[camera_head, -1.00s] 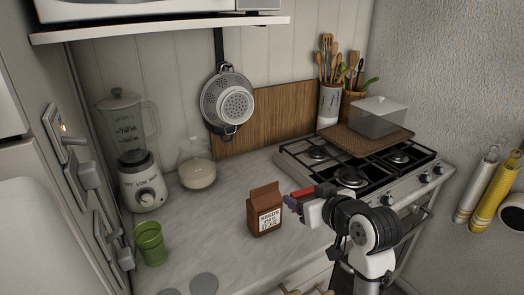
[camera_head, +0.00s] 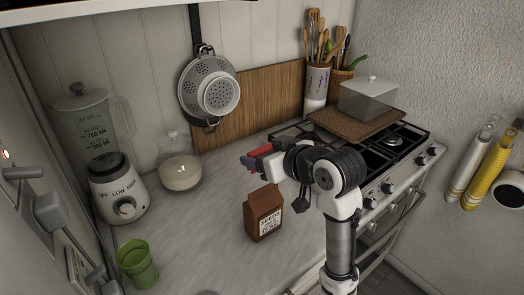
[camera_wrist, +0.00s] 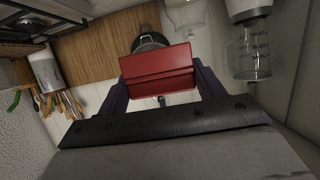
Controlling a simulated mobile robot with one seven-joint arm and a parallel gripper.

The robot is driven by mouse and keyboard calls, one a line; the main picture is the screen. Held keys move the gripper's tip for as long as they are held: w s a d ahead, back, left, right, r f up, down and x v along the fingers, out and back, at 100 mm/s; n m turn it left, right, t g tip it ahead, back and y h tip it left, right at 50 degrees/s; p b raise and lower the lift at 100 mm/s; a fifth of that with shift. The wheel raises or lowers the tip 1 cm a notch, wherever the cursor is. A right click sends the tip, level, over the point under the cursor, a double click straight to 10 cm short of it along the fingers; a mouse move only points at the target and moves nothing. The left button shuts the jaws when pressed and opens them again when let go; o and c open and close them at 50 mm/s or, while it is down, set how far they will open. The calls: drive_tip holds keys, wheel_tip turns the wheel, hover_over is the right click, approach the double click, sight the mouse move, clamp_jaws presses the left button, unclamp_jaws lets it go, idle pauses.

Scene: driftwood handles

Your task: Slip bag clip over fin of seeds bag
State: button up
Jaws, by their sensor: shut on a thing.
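The brown seeds bag (camera_head: 264,214) stands upright on the counter in the head view, its printed label facing forward and its top fin showing. The red bag clip is between my fingertips; it shows in the head view (camera_head: 259,151) and large in the wrist view (camera_wrist: 158,70). My gripper (camera_head: 255,158) is shut on the clip and holds it in the air above the bag, apart from it. In the wrist view my gripper (camera_wrist: 160,90) has a dark finger on each side of the clip. The bag does not show in the wrist view.
A green cup (camera_head: 137,263), a blender (camera_head: 116,190) and a glass jar (camera_head: 180,172) stand left of the bag. The stove (camera_head: 385,160) with a covered tray is at right. The marble counter (camera_head: 205,225) around the bag is clear.

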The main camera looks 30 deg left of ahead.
hover_over(265, 197)
drive_tip(key=shift+f, duration=2.35)
drive_tip(key=shift+f+b, duration=1.45)
drive_tip(key=shift+f, duration=0.35)
drive_tip(key=o, duration=1)
